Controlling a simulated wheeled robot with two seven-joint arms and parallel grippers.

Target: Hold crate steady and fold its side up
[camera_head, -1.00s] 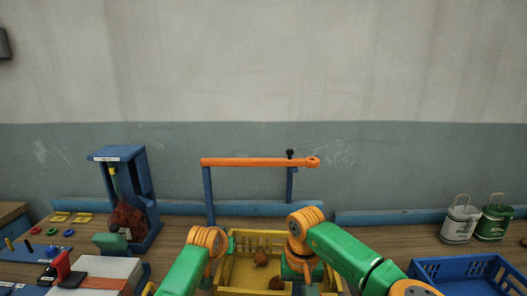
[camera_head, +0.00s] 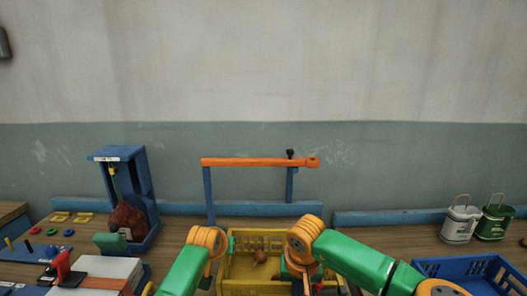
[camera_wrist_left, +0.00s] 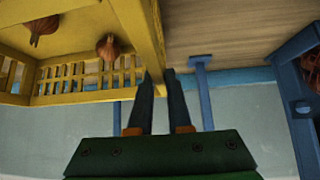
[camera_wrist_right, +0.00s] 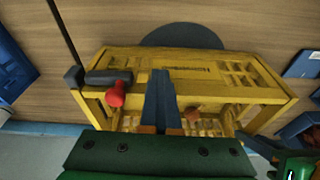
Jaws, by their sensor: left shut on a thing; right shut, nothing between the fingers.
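The yellow crate (camera_head: 232,274) stands on the table in front of me with onions inside; one onion (camera_head: 260,257) shows in the head view. In the left wrist view my left gripper (camera_wrist_left: 168,75) is shut on the crate's end wall (camera_wrist_left: 148,35). In the right wrist view my right gripper (camera_wrist_right: 162,76) is shut and empty, over the crate beside its near side panel (camera_wrist_right: 200,68), which bears lettering. I cannot tell how far that panel is tilted. In the head view, my right arm hides much of the crate's right part.
A red knob-like thing (camera_wrist_right: 116,94) and a dark grey block (camera_wrist_right: 108,77) sit at one crate end. An orange bar (camera_head: 250,162) on blue posts stands behind the crate. A blue crate (camera_head: 432,267) is at right, a blue stand (camera_head: 152,190) with a net sack (camera_head: 128,218) at left.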

